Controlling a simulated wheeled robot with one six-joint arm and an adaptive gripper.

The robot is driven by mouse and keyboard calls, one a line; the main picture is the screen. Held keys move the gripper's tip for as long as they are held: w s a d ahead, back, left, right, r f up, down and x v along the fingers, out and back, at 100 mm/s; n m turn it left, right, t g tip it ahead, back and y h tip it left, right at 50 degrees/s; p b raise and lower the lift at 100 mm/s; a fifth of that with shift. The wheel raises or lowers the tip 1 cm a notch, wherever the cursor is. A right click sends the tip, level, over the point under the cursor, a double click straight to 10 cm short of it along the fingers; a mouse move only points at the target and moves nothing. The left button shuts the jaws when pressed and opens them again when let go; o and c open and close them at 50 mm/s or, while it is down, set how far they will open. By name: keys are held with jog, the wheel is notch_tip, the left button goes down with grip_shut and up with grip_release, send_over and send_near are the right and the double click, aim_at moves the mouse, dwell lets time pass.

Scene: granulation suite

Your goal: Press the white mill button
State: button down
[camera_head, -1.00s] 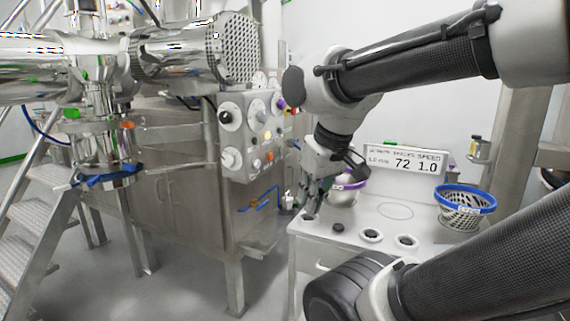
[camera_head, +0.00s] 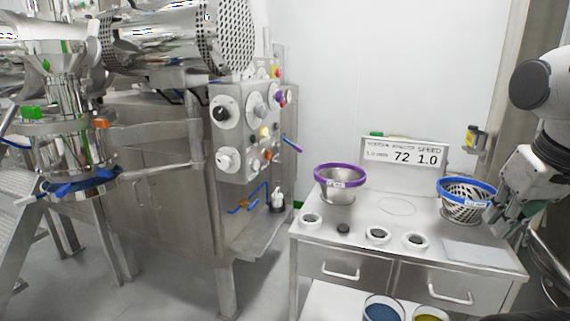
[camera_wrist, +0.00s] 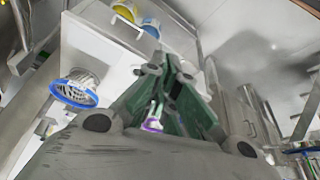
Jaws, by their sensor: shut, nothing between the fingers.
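A grey control box (camera_head: 241,140) on the steel machine at left centre carries several round knobs and buttons. A white round control (camera_head: 227,159) sits low on its left face. A smaller pale one (camera_head: 254,166) is beside it. Labels are too small to read, so I cannot tell which is the white mill button. My gripper (camera_head: 494,222) is at the far right, beside the blue-rimmed basket (camera_head: 467,205) and far from the box. In the wrist view my gripper (camera_wrist: 172,62) has its green fingers together, with nothing held.
A steel table (camera_head: 310,238) stands right of the machine. Blue and yellow containers (camera_head: 381,309) are below. Floor is open before the machine (camera_head: 180,300).

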aim_at(256, 164)
dwell(0.3)
jog(key=w+a+n+t, duration=0.1)
jog(key=w+a+n, duration=0.25)
jog(key=w, duration=0.25)
jog(key=w+a+n+t+y, duration=0.1)
jog(key=w+a+n, duration=0.1)
jog(key=w+n, duration=0.3)
jog(key=w+a+n+t, duration=0.1)
jog(key=w+a+n, duration=0.2)
jog(key=w, duration=0.4)
jog(key=w+a+f+n+y, duration=0.1)
jog(key=w+a+n+y, duration=0.1)
jog(key=w+a+n, duration=0.2)
jog(key=w+a+n+t+y, duration=0.1)
jog(key=w+a+n+y, duration=0.1)
jog(key=a+n, duration=0.4)
jog(key=w+a+f+n+t+y, duration=0.1)
jog(key=w+a+n, duration=0.4)
jog(key=a, duration=0.7)
jog(key=shift+w+a+f+y, duration=0.3)
jog(key=shift+y, duration=0.1)
jog(key=shift+a, duration=0.1)
jog(key=w+a, duration=0.3)
jog(key=a, duration=0.5)
jog(key=shift+a, duration=0.1)
